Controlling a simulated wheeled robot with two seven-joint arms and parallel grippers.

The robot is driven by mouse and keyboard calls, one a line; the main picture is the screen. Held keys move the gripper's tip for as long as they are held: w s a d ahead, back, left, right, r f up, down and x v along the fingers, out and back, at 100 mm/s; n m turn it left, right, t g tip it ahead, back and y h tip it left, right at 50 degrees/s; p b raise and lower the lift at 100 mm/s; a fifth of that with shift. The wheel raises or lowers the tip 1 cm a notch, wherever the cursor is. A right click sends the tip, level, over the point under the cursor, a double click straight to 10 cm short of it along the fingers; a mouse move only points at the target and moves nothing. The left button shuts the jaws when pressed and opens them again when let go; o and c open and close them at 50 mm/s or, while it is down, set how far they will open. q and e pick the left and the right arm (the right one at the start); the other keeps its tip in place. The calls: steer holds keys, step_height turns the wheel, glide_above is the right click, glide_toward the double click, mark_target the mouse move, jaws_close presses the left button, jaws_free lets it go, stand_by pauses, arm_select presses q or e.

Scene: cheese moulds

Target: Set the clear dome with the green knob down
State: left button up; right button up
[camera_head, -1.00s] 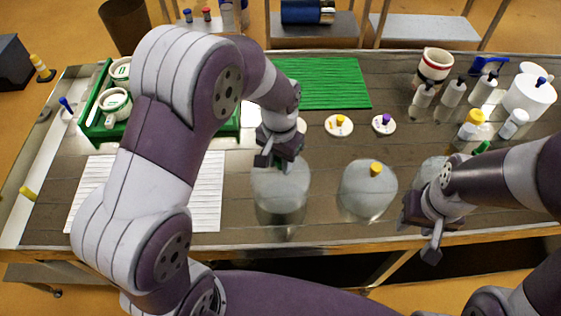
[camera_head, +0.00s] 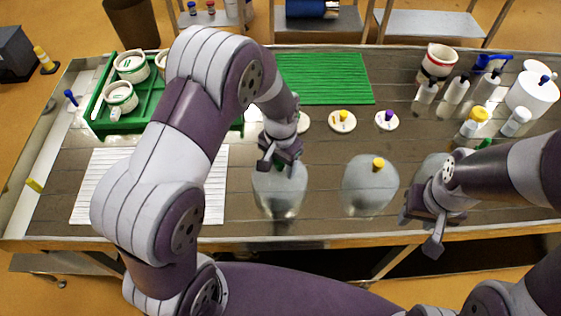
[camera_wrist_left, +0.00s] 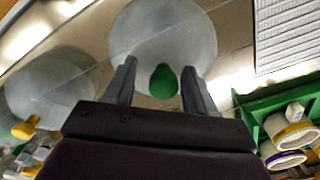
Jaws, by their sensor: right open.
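The clear dome with the green knob (camera_head: 279,193) is upright at the front middle of the table, seemingly resting on it. Its green knob (camera_wrist_left: 163,82) shows in the left wrist view between the fingers of my left gripper (camera_wrist_left: 160,65). These fingers stand apart with gaps beside the knob, so the gripper looks open around it. In the head view my left gripper (camera_head: 279,163) is right above the dome and partly hides the knob. My right gripper (camera_head: 421,228) is open and empty at the table's front right.
A clear dome with a yellow knob (camera_head: 370,190) stands just right. Another clear dome (camera_head: 431,168) is partly behind my right gripper. A white ribbed mat (camera_head: 95,190) lies left. A green tray (camera_head: 95,125) with cups and a green mat (camera_head: 325,80) are further back. Bottles stand right.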

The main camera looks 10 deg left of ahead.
arm_select(q)
steer(key=shift+r, duration=0.1)
step_height(320, 180, up, 12)
steer(key=f+b, duration=0.1)
steer(key=s+a+f+n+t, duration=0.1)
steer(key=s+a, duration=0.5)
steer(key=s, duration=0.6)
steer(key=f+n, duration=0.1)
steer(key=n, duration=0.1)
steer(key=shift+n, duration=0.4)
